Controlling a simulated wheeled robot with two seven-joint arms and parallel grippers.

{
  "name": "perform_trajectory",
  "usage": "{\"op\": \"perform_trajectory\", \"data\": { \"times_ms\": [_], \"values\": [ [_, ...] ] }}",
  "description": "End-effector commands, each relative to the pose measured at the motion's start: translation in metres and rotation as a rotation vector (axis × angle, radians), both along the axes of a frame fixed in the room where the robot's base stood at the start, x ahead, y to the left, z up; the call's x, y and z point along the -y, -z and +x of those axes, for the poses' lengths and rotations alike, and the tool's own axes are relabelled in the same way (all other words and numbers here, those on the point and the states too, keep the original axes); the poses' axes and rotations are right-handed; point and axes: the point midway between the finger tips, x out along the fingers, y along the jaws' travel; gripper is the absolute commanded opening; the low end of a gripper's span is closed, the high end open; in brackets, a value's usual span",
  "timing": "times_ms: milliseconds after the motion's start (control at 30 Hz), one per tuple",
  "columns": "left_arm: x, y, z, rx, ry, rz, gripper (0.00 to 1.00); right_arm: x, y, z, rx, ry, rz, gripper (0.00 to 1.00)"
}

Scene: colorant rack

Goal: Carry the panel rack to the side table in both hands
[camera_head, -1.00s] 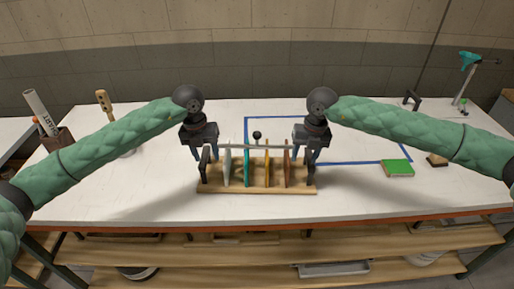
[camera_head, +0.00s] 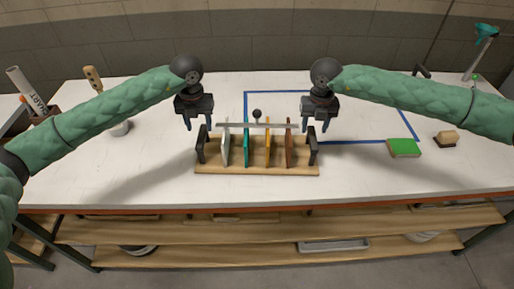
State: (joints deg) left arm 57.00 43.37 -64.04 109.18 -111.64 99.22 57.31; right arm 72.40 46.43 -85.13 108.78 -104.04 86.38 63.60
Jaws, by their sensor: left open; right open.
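The panel rack (camera_head: 256,170) stands upright on the white table, near its front edge. It has a wooden base, black end handles and a pale bar across the top. Several upright panels stand in it, among them white, teal (camera_head: 246,150), orange and brown ones. My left gripper (camera_head: 196,127) is open and empty, above and slightly left of the rack's left handle (camera_head: 202,143). My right gripper (camera_head: 317,126) is open and empty, above the rack's right handle (camera_head: 313,147). Both grippers appear clear of the handles.
Blue tape (camera_head: 246,100) outlines an area behind and right of the rack. A green block (camera_head: 403,147) and a wooden-topped brush (camera_head: 446,138) lie to the right. A holder with a rolled paper (camera_head: 26,92) stands far left. The table's left front is clear.

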Motion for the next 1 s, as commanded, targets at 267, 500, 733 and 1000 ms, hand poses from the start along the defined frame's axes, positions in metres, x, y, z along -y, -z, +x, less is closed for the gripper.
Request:
{"op": "perform_trajectory", "data": {
  "times_ms": [267,500,733,1000],
  "values": [
    [0.0,0.039,0.0,-0.002,-0.001,0.0,0.49,0.0,0.039,-0.001,-0.003,0.0,-0.001,0.49],
    [0.0,0.056,0.0,0.001,-0.001,-0.001,0.49,0.0,0.057,0.0,-0.001,0.0,-0.001,0.49],
    [0.0,0.058,0.0,0.001,-0.001,-0.001,0.49,0.0,0.059,0.0,-0.001,0.0,0.0,0.49],
    [0.0,0.058,0.0,0.001,0.0,-0.001,0.18,0.0,0.059,0.0,-0.001,0.0,0.0,0.18]
  ]
}}
